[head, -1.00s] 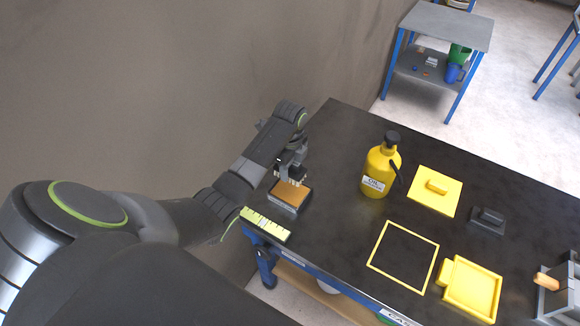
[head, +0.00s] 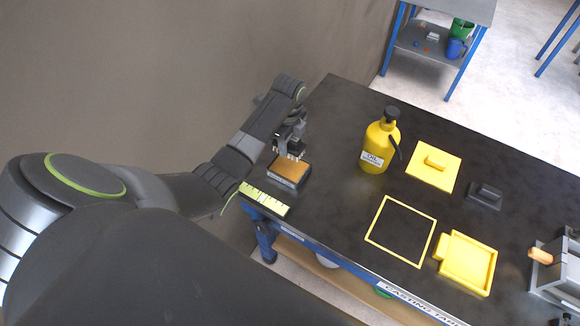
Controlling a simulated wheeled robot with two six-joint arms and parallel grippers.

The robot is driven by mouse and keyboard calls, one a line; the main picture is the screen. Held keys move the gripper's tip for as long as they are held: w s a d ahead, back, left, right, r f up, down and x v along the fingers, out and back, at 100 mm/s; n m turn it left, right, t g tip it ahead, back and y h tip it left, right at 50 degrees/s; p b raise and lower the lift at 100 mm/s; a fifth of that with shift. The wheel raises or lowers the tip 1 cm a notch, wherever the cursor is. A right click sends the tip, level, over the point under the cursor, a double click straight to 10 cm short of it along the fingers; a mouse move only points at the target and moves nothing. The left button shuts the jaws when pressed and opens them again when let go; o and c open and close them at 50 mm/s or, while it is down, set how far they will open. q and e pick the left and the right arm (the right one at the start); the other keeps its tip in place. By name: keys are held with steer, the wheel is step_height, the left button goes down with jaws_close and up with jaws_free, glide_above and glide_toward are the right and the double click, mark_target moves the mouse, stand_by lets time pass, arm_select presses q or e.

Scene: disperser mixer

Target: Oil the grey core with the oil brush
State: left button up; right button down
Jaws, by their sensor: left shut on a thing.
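My left gripper (head: 290,146) reaches in from the left and is shut on what looks like the oil brush (head: 289,156). Only pale tips show, at the far edge of a small dark tray (head: 287,182) with an amber surface. I cannot tell whether the tips touch that surface. A dark grey block with a raised grip (head: 486,196), seemingly the grey core, lies on the black table, well right of the gripper. My right gripper is out of view.
A yellow oil bottle (head: 380,145) stands between tray and block. A yellow lidded plate (head: 433,165), yellow square frame (head: 375,215) and yellow tray (head: 465,263) lie around. A grey fixture (head: 560,280) is at the right edge. A yellow strip (head: 263,198) lies at the front edge.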

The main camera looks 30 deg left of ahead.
arm_select(q)
steer(key=b, duration=0.3)
glide_above(289, 167)
steer(key=shift+f, duration=3.55)
steer(key=shift+f+b, duration=0.45)
steer(key=shift+f+p, duration=0.1)
steer(key=shift+p, duration=0.2)
step_height(289, 167, up, 7)
steer(key=p, duration=0.8)
stand_by(0.5)
